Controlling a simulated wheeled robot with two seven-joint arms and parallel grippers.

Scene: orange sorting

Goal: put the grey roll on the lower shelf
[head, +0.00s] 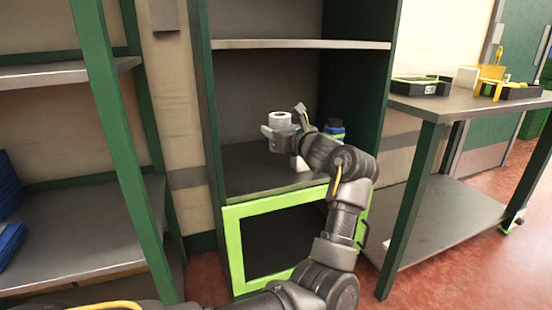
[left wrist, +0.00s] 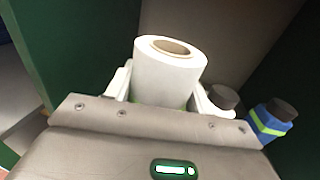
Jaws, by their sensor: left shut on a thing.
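The roll (head: 279,119), pale grey-white with a brown core, is upright between the fingers of my left gripper (head: 280,129). In the left wrist view the roll (left wrist: 168,72) stands between the two pale fingers of the gripper (left wrist: 162,98), which is shut on it. The roll is inside the green cabinet, in front of its back panel and over the grey lower shelf (head: 245,172). The roll's underside is hidden, and I cannot tell its exact height above that shelf. My right gripper is not in view.
A blue bottle (head: 335,130) with a dark cap stands at the right of the lower shelf. A white bottle with a dark cap (left wrist: 223,97) is beside it. The upper shelf (head: 300,44) is bare. The lower shelf's left part is clear. A green frame (head: 234,255) surrounds the opening below.

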